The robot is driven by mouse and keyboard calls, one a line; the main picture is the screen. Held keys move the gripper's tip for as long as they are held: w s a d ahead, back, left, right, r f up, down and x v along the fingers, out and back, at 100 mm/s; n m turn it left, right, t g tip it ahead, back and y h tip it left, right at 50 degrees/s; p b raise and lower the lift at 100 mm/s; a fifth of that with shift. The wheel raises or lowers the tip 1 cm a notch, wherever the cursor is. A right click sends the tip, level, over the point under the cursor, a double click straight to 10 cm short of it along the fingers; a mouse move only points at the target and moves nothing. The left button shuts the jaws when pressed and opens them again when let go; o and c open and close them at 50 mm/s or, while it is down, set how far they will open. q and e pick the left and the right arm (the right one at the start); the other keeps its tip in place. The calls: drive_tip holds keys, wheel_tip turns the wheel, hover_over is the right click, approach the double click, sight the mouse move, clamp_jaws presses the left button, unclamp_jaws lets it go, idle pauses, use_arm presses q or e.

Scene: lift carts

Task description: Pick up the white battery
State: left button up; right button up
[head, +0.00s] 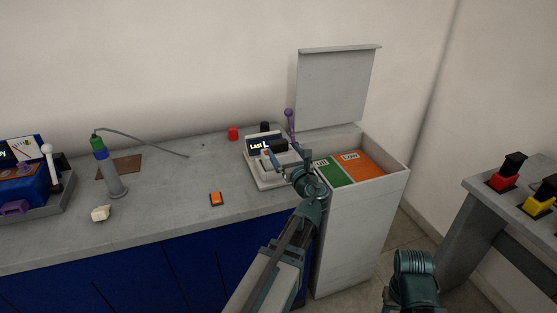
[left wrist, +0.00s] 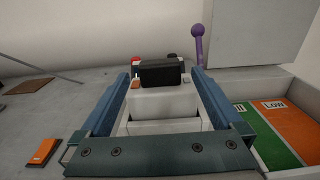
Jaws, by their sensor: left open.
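My left gripper (head: 283,166) is open at the front of a small grey-white device with a dark display (head: 266,146) on the counter. In the left wrist view, the left gripper's (left wrist: 157,100) two blue fingers stand on either side of a pale white block (left wrist: 164,102) below the dark display housing. This block looks like the white battery, but I cannot tell clearly where it ends and the device begins. The fingers appear apart from it. A separate small white object (head: 100,213) lies on the counter at the left.
An open bin with a green section (head: 335,173) and an orange "Low" section (head: 364,165) stands right of the device. A purple-knobbed lever (head: 289,114) rises behind the gripper. An orange block (head: 216,199) and a green-blue topped cylinder (head: 109,165) are on the counter (head: 165,205).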

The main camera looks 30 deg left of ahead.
sight(280, 145)
use_arm(q)
drive_tip(key=shift+w+a, duration=0.25)
drive_tip(key=shift+a, duration=0.15)
drive_tip(key=shift+w, duration=0.1)
drive_tip(key=x, duration=0.5)
drive_tip(key=shift+a, duration=0.1)
drive_tip(key=shift+c, duration=0.3)
clamp_jaws()
